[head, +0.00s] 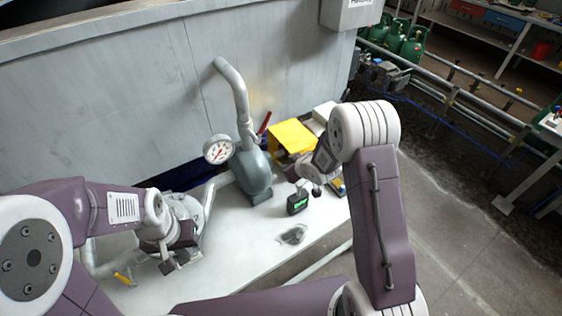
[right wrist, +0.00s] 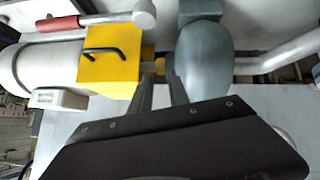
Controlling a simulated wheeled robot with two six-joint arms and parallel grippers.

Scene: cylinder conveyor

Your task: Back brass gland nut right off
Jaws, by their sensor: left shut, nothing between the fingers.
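A small brass-coloured part (right wrist: 159,66), possibly the gland nut, shows in the right wrist view between the yellow box and a rounded grey body (right wrist: 204,62). It lies just beyond my right fingertips; I cannot tell whether they touch it. My right gripper (right wrist: 160,82) has its two fingers apart. In the head view my right gripper (head: 304,183) is above the bench beside the grey pump-like body (head: 251,172), and the brass part cannot be made out. My left gripper (head: 174,268) is shut and empty over the left part of the bench.
A yellow box (head: 290,138) stands at the back of the white bench (head: 235,240). A round gauge (head: 218,149) and an upright grey pipe (head: 239,92) stand near the wall. A small black device with a green display (head: 298,204) sits in front. The bench's front middle is mostly clear.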

